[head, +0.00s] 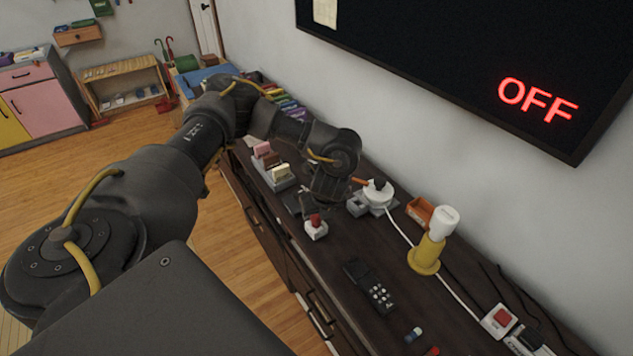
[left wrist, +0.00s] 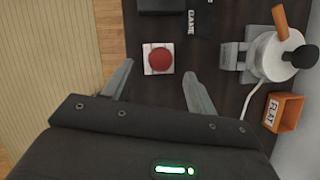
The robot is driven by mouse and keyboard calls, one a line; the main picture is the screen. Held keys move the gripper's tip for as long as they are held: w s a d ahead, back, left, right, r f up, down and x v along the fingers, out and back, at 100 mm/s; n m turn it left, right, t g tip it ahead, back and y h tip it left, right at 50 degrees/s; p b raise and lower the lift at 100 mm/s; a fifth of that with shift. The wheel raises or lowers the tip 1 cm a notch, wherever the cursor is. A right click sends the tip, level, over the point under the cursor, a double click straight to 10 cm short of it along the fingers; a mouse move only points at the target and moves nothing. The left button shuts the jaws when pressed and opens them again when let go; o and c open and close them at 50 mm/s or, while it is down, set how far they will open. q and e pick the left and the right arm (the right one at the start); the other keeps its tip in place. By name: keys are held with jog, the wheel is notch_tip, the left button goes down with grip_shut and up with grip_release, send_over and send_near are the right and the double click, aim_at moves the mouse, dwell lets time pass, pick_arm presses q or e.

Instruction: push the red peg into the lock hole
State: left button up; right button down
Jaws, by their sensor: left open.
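A red rounded peg (head: 316,219) stands up from a small white block (head: 316,233) near the front edge of the dark cabinet top. In the left wrist view the red peg (left wrist: 160,60) is seen from above, centred on its white block (left wrist: 148,71). No hole is visible; the peg hides the middle of the block. My left gripper (head: 325,200) is above the cabinet, just behind the block in the head view. In the left wrist view its open fingers (left wrist: 158,86) lie to either side of the peg's line, with nothing between them. My right gripper is not in view.
A grey-white round device (left wrist: 275,57) with an orange stick and black knob stands right of the peg. An orange bin (left wrist: 283,112) is near the wall. A black handset (head: 369,284) and yellow-based lamp (head: 427,254) stand nearby. The wall screen (head: 470,60) reads OFF.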

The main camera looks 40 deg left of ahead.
aim_at(317, 216)
pick_arm(q)
jog(key=b+x, duration=0.1)
jog(key=x, duration=0.4)
jog(key=shift+f+b, duration=0.15)
jog(key=shift+b, duration=0.2)
jog(key=shift+d, duration=0.1)
jog(key=shift+c, duration=0.6)
jog(key=c, duration=1)
jog(key=shift+w+r, duration=0.1)
jog(key=shift+r, duration=0.65)
notch_tip(317, 216, up, 2)
jog(key=shift+r+p, duration=0.1)
jog(key=shift+p, duration=0.4)
jog(key=s+a+r, duration=0.1)
jog(key=s+r, duration=0.2)
jog(key=s, duration=0.1)
jog(key=s+a+r+p, duration=0.1)
jog(key=s+a+r, duration=0.1)
jog(key=s, duration=0.3)
jog(key=s+a+r+p, duration=0.1)
jog(key=s+r, duration=0.3)
jog(key=shift+s+a+r, duration=0.15)
jog(key=shift+a+r, duration=0.15)
jog(key=shift+a, duration=0.1)
